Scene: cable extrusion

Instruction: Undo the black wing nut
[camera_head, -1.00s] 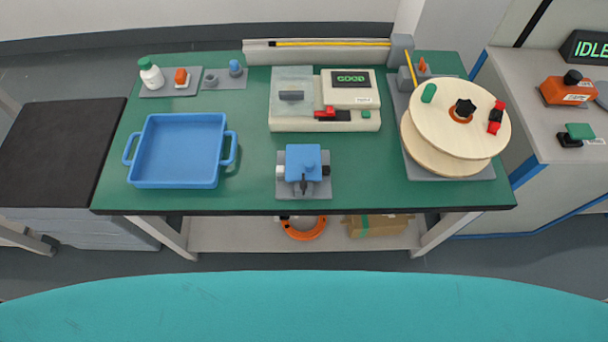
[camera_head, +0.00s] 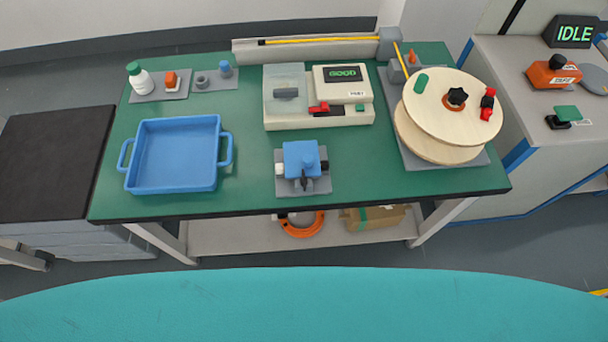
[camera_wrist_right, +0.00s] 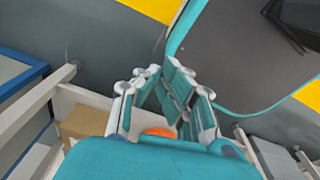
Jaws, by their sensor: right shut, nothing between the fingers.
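A small black part that looks like a wing nut (camera_head: 304,182) stands at the front of a blue block (camera_head: 301,154), which sits on a grey plate at the front middle of the green bench. A black star-shaped knob (camera_head: 457,96) sits at the centre of the pale wooden reel (camera_head: 432,110) on the right. My right gripper (camera_wrist_right: 161,72) shows only in the right wrist view. Its fingers come together at the tips with nothing between them, over the floor and away from the black part. My left gripper is not in view.
A blue tray (camera_head: 221,178) is on the left of the bench (camera_head: 250,196). A cream tester (camera_head: 345,85) reading GOOD stands behind the blue block. A bottle (camera_head: 140,80) and small parts are back left. A side bench on the right holds an IDLE display (camera_head: 574,31).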

